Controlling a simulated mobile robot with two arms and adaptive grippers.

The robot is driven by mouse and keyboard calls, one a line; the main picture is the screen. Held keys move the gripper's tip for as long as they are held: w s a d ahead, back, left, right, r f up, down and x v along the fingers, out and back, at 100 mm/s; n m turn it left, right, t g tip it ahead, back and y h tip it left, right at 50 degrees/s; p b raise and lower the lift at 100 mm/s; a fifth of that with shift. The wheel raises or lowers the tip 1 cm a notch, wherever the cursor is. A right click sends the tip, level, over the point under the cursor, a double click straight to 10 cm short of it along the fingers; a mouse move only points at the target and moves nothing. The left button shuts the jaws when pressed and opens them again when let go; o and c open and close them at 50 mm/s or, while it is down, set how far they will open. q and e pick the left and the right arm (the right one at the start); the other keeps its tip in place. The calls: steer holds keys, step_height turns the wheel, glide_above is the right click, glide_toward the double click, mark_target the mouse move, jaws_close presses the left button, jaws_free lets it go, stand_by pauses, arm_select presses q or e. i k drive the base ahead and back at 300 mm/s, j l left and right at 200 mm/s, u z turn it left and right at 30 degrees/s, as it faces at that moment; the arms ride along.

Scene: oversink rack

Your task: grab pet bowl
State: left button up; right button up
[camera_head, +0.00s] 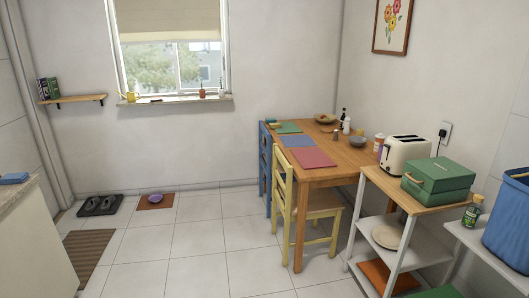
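A small purple pet bowl (155,198) sits on a reddish-brown mat (142,205) on the tiled floor, near the far wall below the window. It is small and far off in the head view, and its contents are too small to make out. Neither of my grippers is in view.
A black tray with shoes (100,205) lies left of the bowl and a brown striped rug (88,257) lies nearer. A counter (35,240) stands at left. A yellow chair (282,205), wooden table (338,160) and shelf cart (405,195) stand at right. The middle floor (195,240) is clear.

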mark_target(154, 197)
steer(key=i, duration=1.15)
steer(key=i+j+z, duration=0.1)
steer(key=i, duration=1)
steer(key=i+j, duration=0.1)
steer(key=i, duration=1)
steer(key=u, duration=1.45)
steer(key=i+j+u, duration=0.3)
steer(key=i, duration=0.7)
steer(key=i+u, duration=0.25)
steer(key=i, duration=0.8)
